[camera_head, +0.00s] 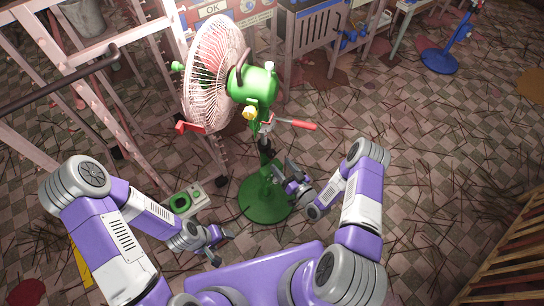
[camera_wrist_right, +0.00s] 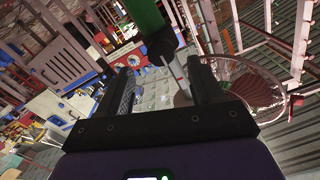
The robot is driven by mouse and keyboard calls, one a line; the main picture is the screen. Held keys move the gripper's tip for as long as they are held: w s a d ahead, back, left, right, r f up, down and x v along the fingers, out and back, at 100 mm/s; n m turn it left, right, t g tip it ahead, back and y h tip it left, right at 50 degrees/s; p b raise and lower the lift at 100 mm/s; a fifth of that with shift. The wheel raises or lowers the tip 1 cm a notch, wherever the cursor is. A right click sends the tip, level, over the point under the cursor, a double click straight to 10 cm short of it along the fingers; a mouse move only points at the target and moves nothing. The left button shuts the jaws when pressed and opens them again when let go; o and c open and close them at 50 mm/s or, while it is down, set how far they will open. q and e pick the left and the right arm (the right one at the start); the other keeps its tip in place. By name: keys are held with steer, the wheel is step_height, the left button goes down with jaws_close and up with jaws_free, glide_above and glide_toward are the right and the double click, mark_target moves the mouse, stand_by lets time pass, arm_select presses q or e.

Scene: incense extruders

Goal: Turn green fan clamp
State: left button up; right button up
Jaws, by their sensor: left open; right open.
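The green fan (camera_head: 255,84) stands on a round green base (camera_head: 266,200) near the middle of the head view. Its clamp (camera_head: 267,125) is on the pole below the motor, with a red-tipped handle (camera_head: 300,124) pointing right. In the right wrist view, the green pole (camera_wrist_right: 145,14), a black collar (camera_wrist_right: 160,46) and a thin pale rod with red (camera_wrist_right: 180,72) lie ahead of the fingers. My right gripper (camera_head: 284,174) is open and empty, beside the lower pole and below the clamp. My left gripper (camera_head: 219,246) is open and empty, low in front of the base.
A pink metal frame (camera_head: 98,92) stands on the left. A small green-and-pale device (camera_head: 187,201) lies on the floor left of the base. A blue stand (camera_head: 440,60) is at the back right. A wooden slatted edge (camera_head: 512,258) is at lower right. The stick-littered floor right of the fan is open.

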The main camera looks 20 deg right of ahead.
mark_target(273, 156)
steer(key=b+x, duration=0.1)
steer(key=x, duration=0.6)
steer(key=shift+b, duration=0.4)
steer(key=shift+c, duration=0.2)
steer(key=c, duration=1)
